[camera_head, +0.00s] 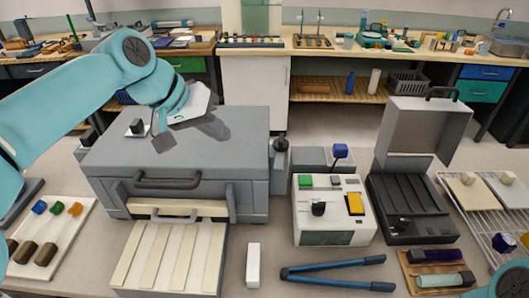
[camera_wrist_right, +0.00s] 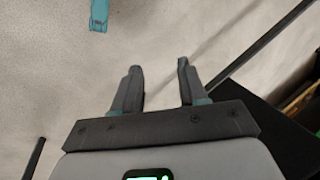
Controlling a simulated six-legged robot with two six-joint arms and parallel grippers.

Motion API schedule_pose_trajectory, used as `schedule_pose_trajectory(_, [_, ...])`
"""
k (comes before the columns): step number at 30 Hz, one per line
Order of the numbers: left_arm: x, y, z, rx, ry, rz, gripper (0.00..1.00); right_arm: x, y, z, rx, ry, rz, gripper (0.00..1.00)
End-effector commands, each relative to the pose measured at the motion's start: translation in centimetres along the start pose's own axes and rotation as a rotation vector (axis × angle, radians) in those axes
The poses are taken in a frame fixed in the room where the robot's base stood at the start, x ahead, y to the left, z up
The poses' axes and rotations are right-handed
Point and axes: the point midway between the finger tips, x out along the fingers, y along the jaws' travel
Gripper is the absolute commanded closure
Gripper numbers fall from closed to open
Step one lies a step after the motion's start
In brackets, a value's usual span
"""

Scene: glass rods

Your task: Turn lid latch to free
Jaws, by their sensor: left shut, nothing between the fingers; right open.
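A large grey box (camera_head: 215,150) with a flat lid and a dark front handle (camera_head: 168,181) stands at the left of the bench. A small dark-and-light fitting (camera_head: 137,127) sits on the lid; I cannot tell whether it is the lid latch. Another dark fitting (camera_head: 280,145) stands at the box's right side. My left gripper (camera_head: 163,142) is shut and empty over the left part of the lid, right of the small fitting; contact with the lid is unclear. My right gripper (camera_wrist_right: 155,70) is open and empty in the right wrist view, over pale floor.
A slatted pale tray (camera_head: 172,260) lies in front of the box. A white control unit (camera_head: 332,232), an open grey case (camera_head: 410,200) and blue-handled tongs (camera_head: 335,270) are to the right.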

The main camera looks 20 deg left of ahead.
Motion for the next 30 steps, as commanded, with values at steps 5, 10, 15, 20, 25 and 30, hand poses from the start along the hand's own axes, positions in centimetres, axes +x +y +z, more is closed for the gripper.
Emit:
schedule_pose_trajectory(5, [1.5,-0.4,0.1,-0.001,-0.003,0.0,1.0,0.1,0.0,0.0,-0.001,0.0,0.0,0.57])
schedule_pose_trajectory(10, [5.0,-0.7,0.1,-0.001,-0.005,0.0,1.0,0.1,0.0,0.0,-0.001,0.0,0.0,0.57])
schedule_pose_trajectory(15, [8.6,-0.7,0.1,-0.002,-0.004,0.0,1.0,0.0,0.0,0.0,-0.001,0.0,0.0,0.57])
schedule_pose_trajectory(20, [10.3,1.1,0.0,0.003,-0.002,0.001,1.0,-0.7,-0.2,0.0,-0.001,0.0,0.0,0.57])
schedule_pose_trajectory(25, [11.2,2.7,0.0,0.001,-0.001,0.0,1.0,-1.0,-0.4,0.0,-0.001,0.0,0.0,0.57])
schedule_pose_trajectory(30, [11.6,3.1,0.0,-0.001,0.0,0.0,1.0,-1.0,-0.4,0.0,-0.001,0.0,0.0,0.57])
